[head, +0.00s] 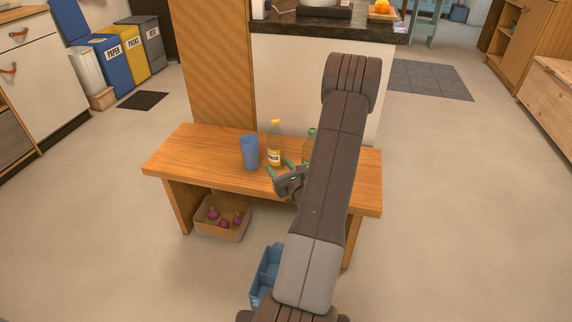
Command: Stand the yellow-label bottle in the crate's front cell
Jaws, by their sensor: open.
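The yellow-label bottle (275,145), clear with a yellow cap, stands upright on the wooden bench. My gripper (279,168) is open at the bottle's lower part, its fingers pointing toward it. I cannot tell whether the bottle is between the fingers or just beyond them. A blue crate (261,276) stands on the floor in front of the bench. My arm hides its right part, and its cells cannot be made out clearly.
A blue cup (250,153) stands close left of the bottle. A green-capped bottle (311,136) stands to the right, mostly behind my arm. The bench (190,153) is clear at its left end. A box (233,233) with several purple things sits under it.

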